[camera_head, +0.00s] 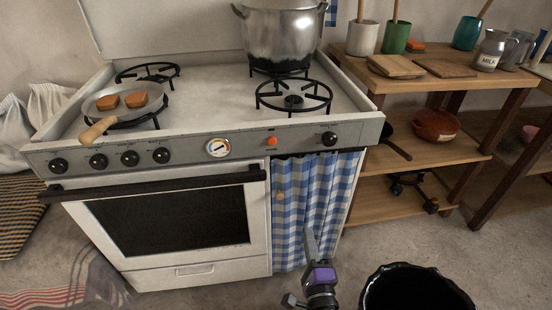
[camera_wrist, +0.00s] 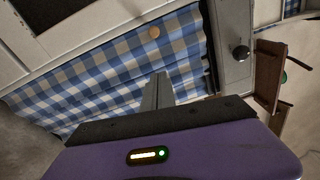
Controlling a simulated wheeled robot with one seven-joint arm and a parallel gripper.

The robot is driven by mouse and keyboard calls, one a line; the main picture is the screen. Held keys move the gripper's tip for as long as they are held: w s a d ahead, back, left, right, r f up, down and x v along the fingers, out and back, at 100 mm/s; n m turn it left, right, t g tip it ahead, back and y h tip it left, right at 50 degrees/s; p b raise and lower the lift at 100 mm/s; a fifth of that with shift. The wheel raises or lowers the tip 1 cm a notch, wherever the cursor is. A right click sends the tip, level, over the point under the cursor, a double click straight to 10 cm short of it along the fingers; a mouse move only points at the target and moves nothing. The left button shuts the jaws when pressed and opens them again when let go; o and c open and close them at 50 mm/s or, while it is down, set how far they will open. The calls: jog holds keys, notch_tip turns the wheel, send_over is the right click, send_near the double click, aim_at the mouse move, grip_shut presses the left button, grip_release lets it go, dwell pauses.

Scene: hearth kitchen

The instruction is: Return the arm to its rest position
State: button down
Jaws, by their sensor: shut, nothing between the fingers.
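My gripper (camera_head: 308,232) is low in front of the stove (camera_head: 215,128), at the bottom middle of the head view. Its fingers point up in the picture, before the blue checked curtain (camera_head: 300,205). In the wrist view the fingers of my gripper (camera_wrist: 160,78) are together and empty, with the purple housing below them. The curtain (camera_wrist: 110,70) fills much of that view behind the fingers. I cannot tell the exact gap between the fingertips and the cloth. Most of my arm is out of view.
A black bin (camera_head: 415,290) stands on the floor to the right of my gripper. The oven handle (camera_head: 150,182) sticks out at the left. Wooden shelves (camera_head: 425,155) are at the right.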

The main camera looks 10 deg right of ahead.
jog(key=s+d+r+n+g, duration=0.15)
jog(key=s+r+n, duration=0.4)
jog(key=s, duration=0.75)
jog(key=s+d+r+n+g+y, duration=0.1)
jog(key=s+d+r+n, duration=0.1)
jog(key=s+n, duration=0.85)
jog(key=s+d+r+n+g, duration=0.1)
jog(key=s+r+n, duration=0.25)
jog(key=s, duration=1.15)
notch_tip(320, 180, up, 21)
jog(key=p, duration=2.1)
jog(key=shift+f+n, duration=0.2)
jog(key=shift+n, duration=0.25)
jog(key=shift+w+d, duration=0.1)
